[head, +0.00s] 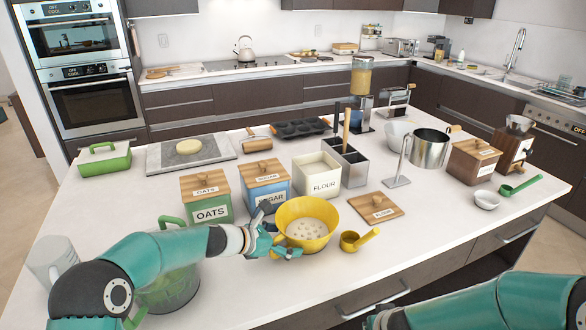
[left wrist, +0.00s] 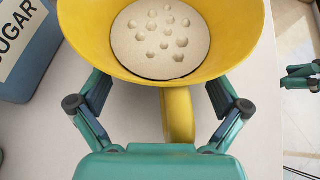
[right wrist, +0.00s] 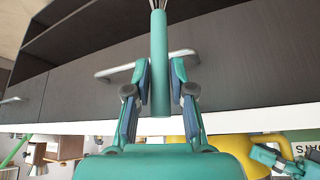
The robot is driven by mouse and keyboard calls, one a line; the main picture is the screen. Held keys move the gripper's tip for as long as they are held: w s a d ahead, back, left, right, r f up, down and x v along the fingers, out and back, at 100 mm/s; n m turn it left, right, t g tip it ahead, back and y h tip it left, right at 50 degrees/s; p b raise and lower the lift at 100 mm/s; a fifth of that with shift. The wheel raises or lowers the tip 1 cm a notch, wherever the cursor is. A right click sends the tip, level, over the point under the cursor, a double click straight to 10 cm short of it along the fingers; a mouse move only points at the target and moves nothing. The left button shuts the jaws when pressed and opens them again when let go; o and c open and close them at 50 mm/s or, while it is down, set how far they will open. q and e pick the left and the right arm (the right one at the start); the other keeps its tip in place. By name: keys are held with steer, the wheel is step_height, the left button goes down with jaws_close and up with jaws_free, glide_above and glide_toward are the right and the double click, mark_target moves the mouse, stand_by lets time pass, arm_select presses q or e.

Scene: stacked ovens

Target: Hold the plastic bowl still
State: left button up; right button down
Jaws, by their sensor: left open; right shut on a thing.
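The yellow plastic bowl (head: 309,212) stands upright on the island counter, with a pale, dimpled mixture inside. In the left wrist view the bowl (left wrist: 85,38) fills the top, its handle (left wrist: 178,118) pointing toward me. My left gripper (head: 277,238) is at the bowl's near left side. In the left wrist view its open fingers (left wrist: 162,98) are on both sides of the handle, with gaps; the fingertips are partly hidden under the rim. My right gripper (right wrist: 159,72) is shut on the teal handle of a whisk (right wrist: 158,45), in front of the counter drawers.
A yellow measuring cup (head: 350,241) lies just right of the bowl. Behind it are the sugar box (head: 266,187), flour box (head: 318,178) and a wooden lid (head: 377,206). The counter's front right is clear.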

arm_select(q)
steer(key=shift+f, duration=0.1)
jaws_close()
stand_by(0.4)
